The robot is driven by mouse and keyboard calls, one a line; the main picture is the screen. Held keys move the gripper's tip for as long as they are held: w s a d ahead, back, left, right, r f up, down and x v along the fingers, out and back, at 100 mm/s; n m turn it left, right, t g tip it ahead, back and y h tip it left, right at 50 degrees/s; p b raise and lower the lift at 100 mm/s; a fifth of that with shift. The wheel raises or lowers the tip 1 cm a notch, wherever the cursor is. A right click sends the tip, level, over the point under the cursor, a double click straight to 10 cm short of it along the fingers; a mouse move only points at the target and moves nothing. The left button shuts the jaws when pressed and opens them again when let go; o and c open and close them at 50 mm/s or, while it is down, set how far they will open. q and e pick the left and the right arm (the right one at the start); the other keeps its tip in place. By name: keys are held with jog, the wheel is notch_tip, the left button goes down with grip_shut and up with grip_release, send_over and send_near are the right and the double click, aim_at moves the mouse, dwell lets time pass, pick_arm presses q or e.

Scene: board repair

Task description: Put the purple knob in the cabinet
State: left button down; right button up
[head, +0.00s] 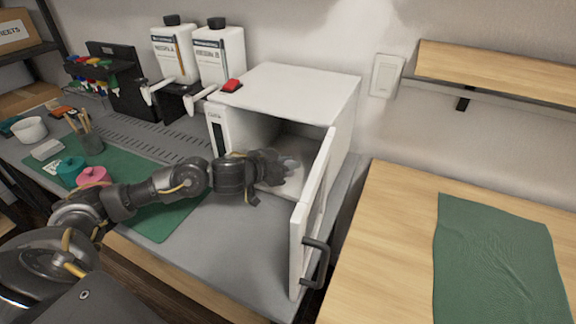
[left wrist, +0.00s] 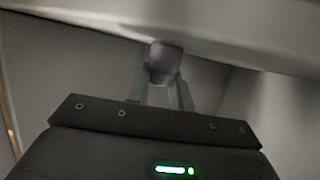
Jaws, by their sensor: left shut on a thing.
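The white cabinet (head: 290,88) stands on the grey bench with its door (head: 313,205) swung open toward the front right. My left gripper (head: 284,172) reaches into the cabinet opening; its fingertips are hard to make out in the head view. In the left wrist view my left gripper (left wrist: 160,88) is shut on the purple knob (left wrist: 163,60), a small dull purple piece between the two fingertips. Pale cabinet surfaces surround it there. I cannot tell whether the knob touches the cabinet floor. My right gripper is in neither view.
A green mat (head: 160,220) with pink and teal rolls lies to the left. A wooden table (head: 390,245) with a green cloth (head: 495,255) is at right.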

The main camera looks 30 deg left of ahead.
pick_arm(q)
jog(key=c, duration=1.2)
grip_release()
jog(key=shift+c, duration=0.2)
jog(key=v, duration=1.2)
jog(key=shift+r, duration=0.1)
